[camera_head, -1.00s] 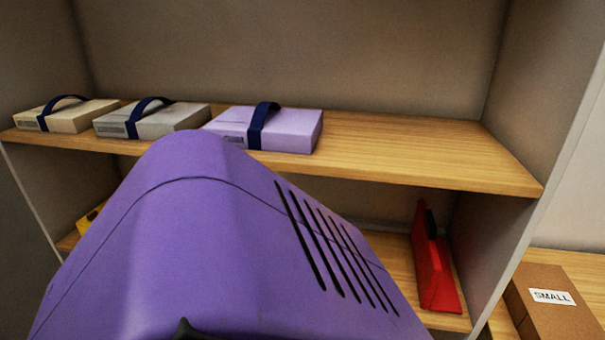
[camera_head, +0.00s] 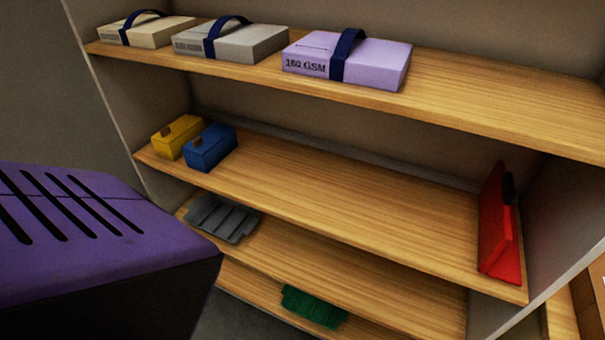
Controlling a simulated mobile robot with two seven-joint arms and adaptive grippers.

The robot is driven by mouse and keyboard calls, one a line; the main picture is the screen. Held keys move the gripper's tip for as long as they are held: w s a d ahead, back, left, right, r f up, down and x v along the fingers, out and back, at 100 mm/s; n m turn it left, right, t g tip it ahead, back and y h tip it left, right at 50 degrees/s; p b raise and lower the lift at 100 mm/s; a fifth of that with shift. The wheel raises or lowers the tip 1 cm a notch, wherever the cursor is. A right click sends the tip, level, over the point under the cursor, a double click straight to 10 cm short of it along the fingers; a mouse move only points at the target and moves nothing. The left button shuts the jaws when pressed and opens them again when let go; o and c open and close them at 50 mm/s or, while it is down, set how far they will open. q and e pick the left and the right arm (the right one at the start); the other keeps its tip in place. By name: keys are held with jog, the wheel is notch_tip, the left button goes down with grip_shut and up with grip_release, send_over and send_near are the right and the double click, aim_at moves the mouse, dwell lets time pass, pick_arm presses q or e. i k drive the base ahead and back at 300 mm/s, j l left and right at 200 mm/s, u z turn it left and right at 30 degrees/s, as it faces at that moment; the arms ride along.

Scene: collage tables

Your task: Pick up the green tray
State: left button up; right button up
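The green tray (camera_head: 313,307) lies on the lowest visible shelf (camera_head: 258,300), near the bottom middle of the head view. Its upper part shows, with a ribbed or notched look; the shelf above it is close over it. A grey tray (camera_head: 224,218) of similar ribbed form lies on the shelf above, to the left. Neither of my grippers shows in the head view.
The shelf unit holds a yellow box (camera_head: 178,137), a blue box (camera_head: 211,147) and a red upright object (camera_head: 498,225) on a middle shelf (camera_head: 340,205). Strapped paper packs, including a lilac one (camera_head: 375,62), sit on top. A large purple body (camera_head: 95,235) blocks the lower left.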

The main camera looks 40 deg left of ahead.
aim_at(323, 313)
jog(key=u, duration=1.1)
jog(key=z, duration=2.55)
jog(key=k+u, duration=0.1)
jog(key=u, duration=2.5)
jog(key=j+u, duration=0.35)
jog(key=j, duration=0.85)
jog(key=k, duration=0.05)
